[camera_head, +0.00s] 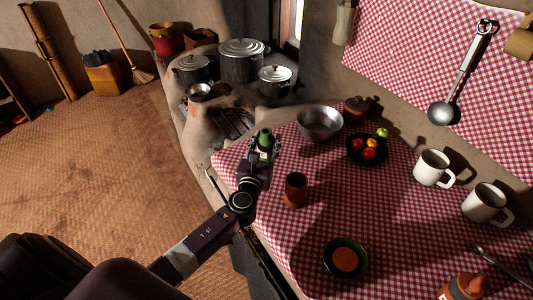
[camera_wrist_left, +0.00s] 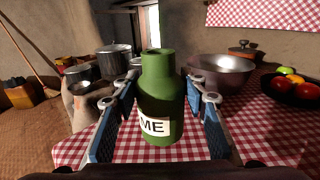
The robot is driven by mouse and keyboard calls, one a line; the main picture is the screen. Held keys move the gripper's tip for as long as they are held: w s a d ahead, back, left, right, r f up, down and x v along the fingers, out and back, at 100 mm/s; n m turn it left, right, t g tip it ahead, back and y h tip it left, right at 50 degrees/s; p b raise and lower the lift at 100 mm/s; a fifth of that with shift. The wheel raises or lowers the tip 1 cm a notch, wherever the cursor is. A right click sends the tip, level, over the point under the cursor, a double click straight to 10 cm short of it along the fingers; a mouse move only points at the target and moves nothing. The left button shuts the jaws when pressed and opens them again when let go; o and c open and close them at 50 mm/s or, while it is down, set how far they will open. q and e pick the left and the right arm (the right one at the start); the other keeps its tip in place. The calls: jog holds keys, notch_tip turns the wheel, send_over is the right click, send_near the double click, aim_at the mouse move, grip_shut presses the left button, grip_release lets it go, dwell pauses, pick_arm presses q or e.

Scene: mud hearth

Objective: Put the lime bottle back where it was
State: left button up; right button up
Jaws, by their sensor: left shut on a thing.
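The green lime bottle (camera_wrist_left: 160,98) stands upright between the fingers of my left gripper (camera_wrist_left: 160,115), with part of a white label reading "ME" facing the wrist camera. In the head view the bottle (camera_head: 265,139) shows at the end of my left arm, over the left edge of the checked table. My left gripper (camera_head: 263,152) is shut on the bottle. Whether the bottle's base touches the cloth cannot be told, as the gripper hides it. My right gripper is not in view.
The red checked tablecloth (camera_head: 310,225) holds a brown cup (camera_head: 295,190), a metal bowl (camera_head: 320,122), a dark fruit plate (camera_head: 351,153) and a green bowl (camera_head: 333,270). White mugs (camera_head: 432,168) stand at right. A hearth with pots (camera_head: 240,64) lies behind. Cloth between cup and metal bowl is clear.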

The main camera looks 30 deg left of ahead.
aim_at(267, 150)
pick_arm(q)
notch_tip(267, 150, down, 4)
jog(key=shift+b, duration=0.75)
jog(key=shift+f, duration=0.15)
jog(key=o, duration=1.2)
